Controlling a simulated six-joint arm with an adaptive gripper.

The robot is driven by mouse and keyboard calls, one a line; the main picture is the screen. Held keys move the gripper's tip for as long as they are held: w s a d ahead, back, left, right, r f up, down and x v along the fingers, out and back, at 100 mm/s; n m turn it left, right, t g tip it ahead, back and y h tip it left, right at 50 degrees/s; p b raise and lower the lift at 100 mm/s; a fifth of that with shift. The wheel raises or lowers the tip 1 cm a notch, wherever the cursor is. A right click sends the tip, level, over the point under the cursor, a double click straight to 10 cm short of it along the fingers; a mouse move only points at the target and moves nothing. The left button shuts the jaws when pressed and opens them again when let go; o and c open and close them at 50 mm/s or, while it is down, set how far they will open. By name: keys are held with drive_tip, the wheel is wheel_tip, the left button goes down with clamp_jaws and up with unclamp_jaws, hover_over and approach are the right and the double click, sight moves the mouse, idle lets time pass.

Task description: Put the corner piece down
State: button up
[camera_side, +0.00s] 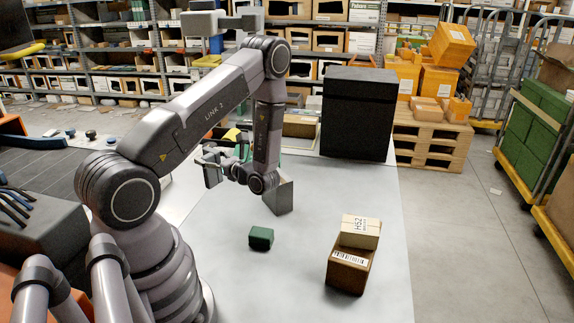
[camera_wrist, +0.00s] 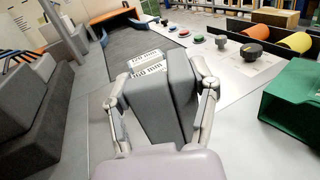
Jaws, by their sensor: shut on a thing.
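A grey corner piece (camera_wrist: 160,100) with a white printed label on its far end fills the middle of the wrist view. My gripper (camera_wrist: 162,108) is shut on it, with one finger on each side. In the side view my gripper (camera_side: 216,160) points left, and the grey piece (camera_side: 211,175) shows at its fingers. It looks held in the air above the pale table (camera_side: 225,260); the exact height is unclear. The lower part of the piece is hidden in the wrist view.
A green bin (camera_wrist: 292,105) stands close right of my gripper. A grey upright box (camera_side: 280,197), a small green block (camera_side: 261,238) and a carton (camera_side: 359,231) stacked on a brown box (camera_side: 347,272) stand on the table. A black case (camera_side: 358,113) stands behind. The front middle is clear.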

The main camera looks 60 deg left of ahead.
sight(214, 185)
wheel_tip(214, 185, down, 9)
drive_tip(key=shift+f, duration=0.15)
drive_tip(key=shift+f, duration=0.1)
idle(0.3)
drive_tip(key=o, duration=0.7)
drive_tip(key=shift+o, duration=0.2)
